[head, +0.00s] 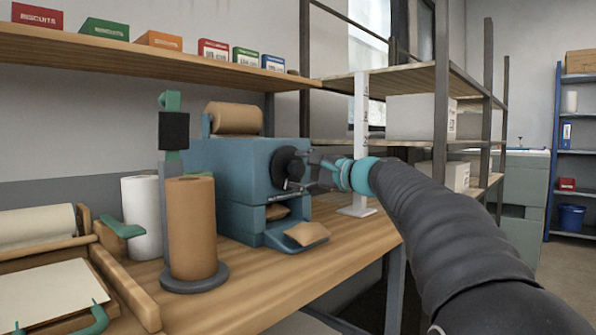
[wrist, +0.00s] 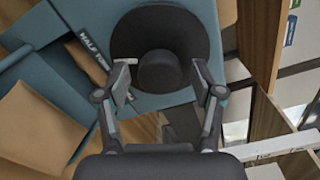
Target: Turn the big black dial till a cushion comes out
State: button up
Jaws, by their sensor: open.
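The big black dial (head: 289,168) sits on the right-hand face of a blue machine (head: 238,165). In the wrist view the dial (wrist: 160,35) is a dark disc with a round knob at its middle. My gripper (head: 308,165) is at the dial; in the wrist view its open fingers (wrist: 163,78) stand either side of the knob, and I cannot tell whether they touch it. A brown paper cushion (head: 306,234) lies at the machine's lower outlet, with more brown paper (head: 277,211) in the opening behind it. The cushion also shows in the wrist view (wrist: 40,125).
A brown paper roll on a stand (head: 192,230) and a white roll (head: 141,215) stand left of the machine on the wooden bench (head: 345,250). A white upright post (head: 361,130) stands right of it. Shelves with boxes (head: 420,117) are behind.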

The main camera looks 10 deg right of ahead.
jog(key=v, duration=1.1)
jog(key=shift+s, duration=0.1)
